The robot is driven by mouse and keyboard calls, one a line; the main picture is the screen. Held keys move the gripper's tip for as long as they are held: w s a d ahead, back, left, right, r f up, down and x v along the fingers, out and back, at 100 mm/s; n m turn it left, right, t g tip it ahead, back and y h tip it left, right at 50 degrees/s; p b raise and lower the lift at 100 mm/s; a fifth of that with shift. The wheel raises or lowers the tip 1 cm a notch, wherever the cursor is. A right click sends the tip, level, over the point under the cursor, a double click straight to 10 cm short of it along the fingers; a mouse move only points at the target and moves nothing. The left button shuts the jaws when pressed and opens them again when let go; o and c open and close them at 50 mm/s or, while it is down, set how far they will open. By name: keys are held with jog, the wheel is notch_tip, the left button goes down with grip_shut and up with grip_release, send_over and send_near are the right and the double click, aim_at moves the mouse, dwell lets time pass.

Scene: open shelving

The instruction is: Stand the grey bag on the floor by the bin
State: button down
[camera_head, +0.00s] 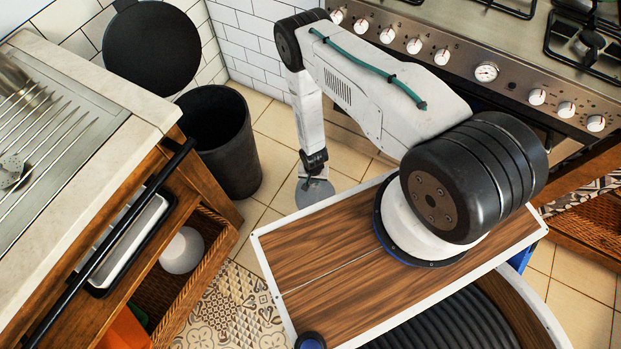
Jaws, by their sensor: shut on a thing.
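The black bin (217,142) stands on the tiled floor in the corner, left of my arm. My gripper (316,176) points down to the right of the bin, over the floor between the bin and the stove. It is shut on a grey thing that looks like the grey bag (314,193). Only the bag's upper part shows; my wooden-topped base hides its lower edge. The bag is apart from the bin, with bare tiles between them. I cannot tell whether its bottom touches the floor.
A wooden counter unit (182,222) with a drainer (45,150) and a black rail stands at the left. A stove (490,75) with knobs is at the back right. A black round panel (152,48) is behind the bin. Bare floor tiles (272,150) lie right of the bin.

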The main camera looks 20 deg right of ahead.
jog(key=shift+w+f, duration=0.15)
jog(key=shift+w, duration=1.4)
jog(key=shift+s+f, duration=0.15)
jog(key=shift+f, duration=1.6)
jog(key=c, duration=1.2)
grip_release()
jog(key=shift+f, duration=0.1)
